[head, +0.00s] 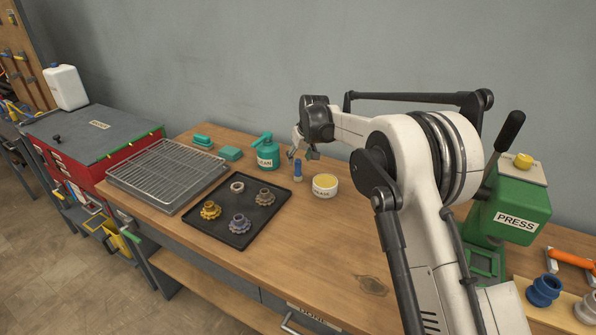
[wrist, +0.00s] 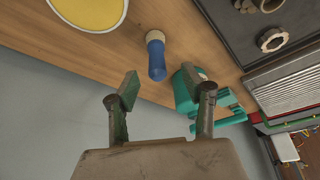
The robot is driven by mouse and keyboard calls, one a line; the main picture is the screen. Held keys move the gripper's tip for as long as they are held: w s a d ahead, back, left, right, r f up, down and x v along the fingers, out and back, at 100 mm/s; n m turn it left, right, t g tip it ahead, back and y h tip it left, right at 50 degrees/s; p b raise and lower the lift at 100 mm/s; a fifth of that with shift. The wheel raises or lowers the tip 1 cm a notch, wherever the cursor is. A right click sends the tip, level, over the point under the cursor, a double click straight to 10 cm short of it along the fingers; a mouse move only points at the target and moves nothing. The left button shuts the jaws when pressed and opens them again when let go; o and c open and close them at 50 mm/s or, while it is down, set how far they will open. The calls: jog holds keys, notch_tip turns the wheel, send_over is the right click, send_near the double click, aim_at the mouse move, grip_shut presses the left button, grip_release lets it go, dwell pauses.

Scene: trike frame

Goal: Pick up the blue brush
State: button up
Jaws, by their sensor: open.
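The blue brush (head: 298,170) stands upright on the wooden workbench, between the teal CLEAN bottle and the round grease tub. It has a blue handle and a pale lower end. In the wrist view the blue brush (wrist: 156,56) lies ahead of the fingertips, roughly centred between them. My gripper (head: 303,153) is just above and behind the brush in the head view. In the wrist view my gripper (wrist: 165,92) is open, with its two fingers apart and nothing between them. The fingers do not touch the brush as far as I can see.
The tub of yellow grease (head: 325,186) is close on the brush's right, and the teal bottle (head: 265,152) on its left. A black tray (head: 222,236) with several gears is in front. A wire rack (head: 165,175) and green press (head: 517,205) stand farther off.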

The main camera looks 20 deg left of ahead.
aim_at(299, 161)
jog(key=shift+w+p+x, duration=0.2)
jog(key=shift+x, duration=0.75)
jog(key=shift+w+p+x, duration=0.15)
jog(key=shift+p+x, duration=0.05)
jog(key=shift+x, duration=0.75)
jog(key=shift+w+a+f, duration=0.2)
jog(key=shift+f, duration=0.4)
grip_shut()
jog(key=shift+r, duration=0.2)
